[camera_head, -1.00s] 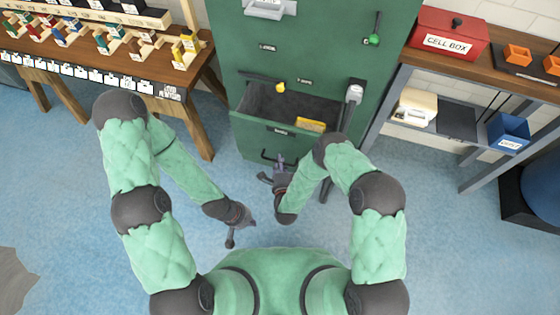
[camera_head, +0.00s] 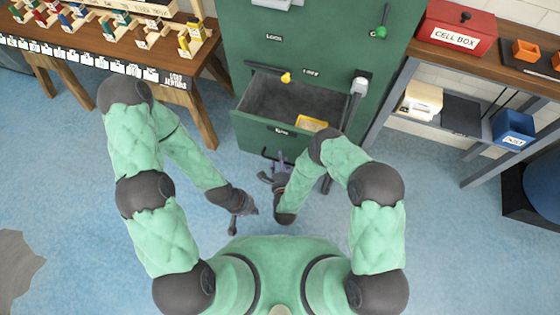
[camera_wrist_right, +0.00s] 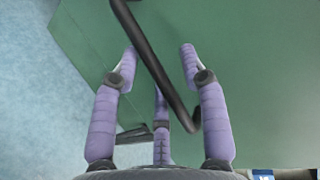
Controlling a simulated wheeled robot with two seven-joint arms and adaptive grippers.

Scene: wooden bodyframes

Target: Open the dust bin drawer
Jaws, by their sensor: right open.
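The drawer (camera_head: 253,130) in the green cabinet stands open and shows its dark inside, with a yellow object (camera_head: 312,123) in it. My left gripper (camera_head: 243,218) is open and empty, lower left.
A wooden table (camera_head: 190,75) stands left. A shelf with a red cell box (camera_head: 455,28) and blue bin (camera_head: 512,128) stands right. Blue floor (camera_head: 80,180) is open around me.

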